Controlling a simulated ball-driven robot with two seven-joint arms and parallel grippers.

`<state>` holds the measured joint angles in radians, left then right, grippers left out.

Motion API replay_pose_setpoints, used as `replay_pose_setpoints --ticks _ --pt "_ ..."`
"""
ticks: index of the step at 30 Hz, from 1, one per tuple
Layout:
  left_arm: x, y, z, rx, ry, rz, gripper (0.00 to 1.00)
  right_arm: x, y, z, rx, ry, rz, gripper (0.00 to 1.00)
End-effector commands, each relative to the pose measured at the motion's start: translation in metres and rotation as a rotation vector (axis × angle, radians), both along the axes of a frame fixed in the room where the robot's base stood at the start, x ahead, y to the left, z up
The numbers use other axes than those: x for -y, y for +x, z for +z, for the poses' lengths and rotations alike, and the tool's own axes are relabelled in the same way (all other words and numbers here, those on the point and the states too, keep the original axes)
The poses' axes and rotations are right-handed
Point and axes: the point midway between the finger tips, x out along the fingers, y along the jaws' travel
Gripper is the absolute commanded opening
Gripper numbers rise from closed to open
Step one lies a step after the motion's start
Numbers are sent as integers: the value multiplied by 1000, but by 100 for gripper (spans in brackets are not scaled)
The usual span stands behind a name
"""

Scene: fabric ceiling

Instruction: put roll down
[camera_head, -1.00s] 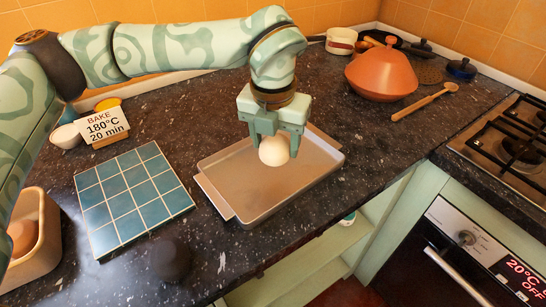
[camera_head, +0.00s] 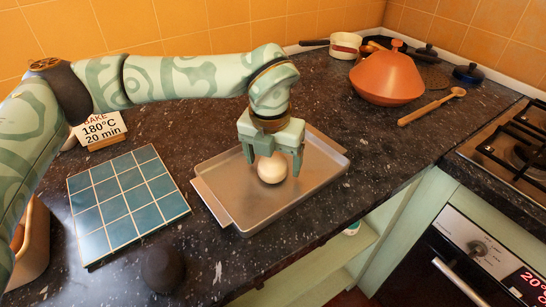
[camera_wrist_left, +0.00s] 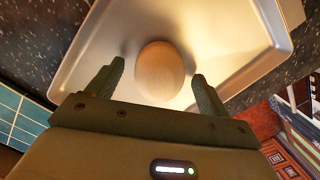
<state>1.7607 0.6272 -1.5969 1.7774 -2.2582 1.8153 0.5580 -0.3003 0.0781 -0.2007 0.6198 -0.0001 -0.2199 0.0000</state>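The roll (camera_head: 272,168), pale and round, sits on the metal tray (camera_head: 221,207) in the head view, near the tray's middle. In the left wrist view the roll (camera_wrist_left: 160,71) lies on the tray (camera_wrist_left: 91,54) between the fingers, with a gap on each side. My left gripper (camera_head: 272,157) is open above and around the roll, fingers pointing down; it also shows in the left wrist view (camera_wrist_left: 157,84). My right gripper is not in view.
A blue tiled board (camera_head: 126,202) lies left of the tray. A sign (camera_head: 101,129) reads "BAKE 180°C 20 min". A container (camera_head: 34,250) stands at the left edge. An orange tagine (camera_head: 387,78) and wooden spoon (camera_head: 431,106) are at right, near the stove (camera_head: 518,150).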

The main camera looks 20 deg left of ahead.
Motion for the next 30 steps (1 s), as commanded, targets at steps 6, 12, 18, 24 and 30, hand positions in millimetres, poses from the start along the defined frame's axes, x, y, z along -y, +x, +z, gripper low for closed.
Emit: replay_pose_setpoints --ticks 6,12,18,24,30 --pt "0 0 0 0 0 0 79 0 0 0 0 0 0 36" --pt "0 -2 20 4 0 1 79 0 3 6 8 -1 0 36" --pt "1 -7 69 7 0 1 79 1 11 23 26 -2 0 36" --pt "1 -12 108 5 0 0 79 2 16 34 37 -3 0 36" --pt "1 -14 122 1 -1 0 79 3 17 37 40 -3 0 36"
